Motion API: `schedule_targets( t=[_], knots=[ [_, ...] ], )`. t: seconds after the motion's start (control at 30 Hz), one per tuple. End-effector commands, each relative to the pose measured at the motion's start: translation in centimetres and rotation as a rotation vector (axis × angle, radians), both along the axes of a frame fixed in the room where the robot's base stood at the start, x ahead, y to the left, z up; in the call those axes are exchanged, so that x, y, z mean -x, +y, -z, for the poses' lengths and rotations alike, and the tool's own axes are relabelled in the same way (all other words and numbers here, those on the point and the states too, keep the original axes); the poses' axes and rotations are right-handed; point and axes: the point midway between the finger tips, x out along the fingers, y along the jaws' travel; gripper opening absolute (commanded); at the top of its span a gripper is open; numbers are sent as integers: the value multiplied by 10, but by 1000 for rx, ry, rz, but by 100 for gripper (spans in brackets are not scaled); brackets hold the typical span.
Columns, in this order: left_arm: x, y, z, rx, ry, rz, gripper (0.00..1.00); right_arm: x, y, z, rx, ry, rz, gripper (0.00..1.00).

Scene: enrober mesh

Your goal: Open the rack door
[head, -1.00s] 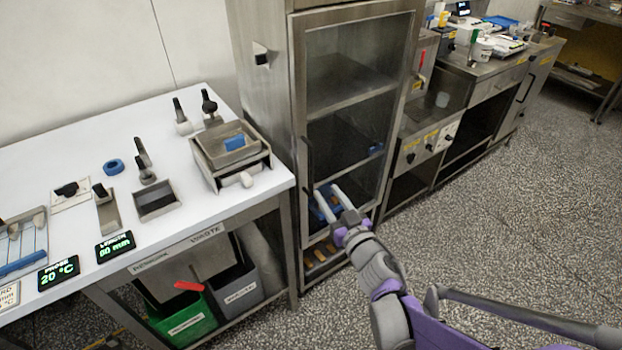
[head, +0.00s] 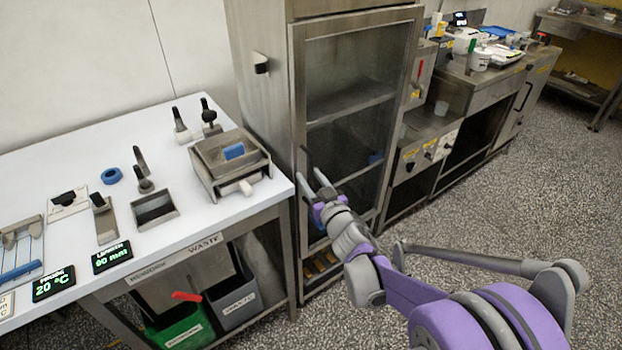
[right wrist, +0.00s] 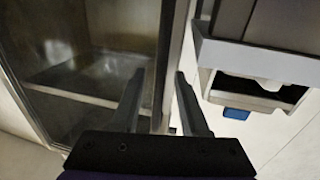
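The rack door (head: 350,103) is a tall glass panel in a steel frame on a metal cabinet, and it looks closed. Its dark upright handle (head: 304,165) is on the left side of the frame. My right gripper (head: 311,172) is at the handle's height, its fingertips close to it. In the right wrist view, the two fingers (right wrist: 160,75) are apart, with the steel door edge showing behind the gap. I cannot tell whether the handle is between them. The glass (right wrist: 95,60) fills the left of that view. My left gripper is out of view.
A white table (head: 90,160) with trays and tools stands left of the rack, its corner close to the door's left side. Waste bins (head: 235,295) sit beneath it. A steel counter (head: 480,85) runs to the right. The speckled floor (head: 480,200) in front is clear.

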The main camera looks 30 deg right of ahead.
Motion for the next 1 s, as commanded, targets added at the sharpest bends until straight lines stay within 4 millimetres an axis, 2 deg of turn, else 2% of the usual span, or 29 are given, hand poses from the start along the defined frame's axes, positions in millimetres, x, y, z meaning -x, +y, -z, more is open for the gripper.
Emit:
schedule_targets(
  t=[0.03,0.23,0.27,1.0],
  knots=[
    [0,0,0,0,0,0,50,0,0,0,0,0,0,37],
    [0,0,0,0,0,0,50,0,0,0,0,0,0,1],
    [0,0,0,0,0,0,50,0,0,0,0,0,0,0],
    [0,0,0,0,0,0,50,0,0,0,0,0,0,0]
  ],
)
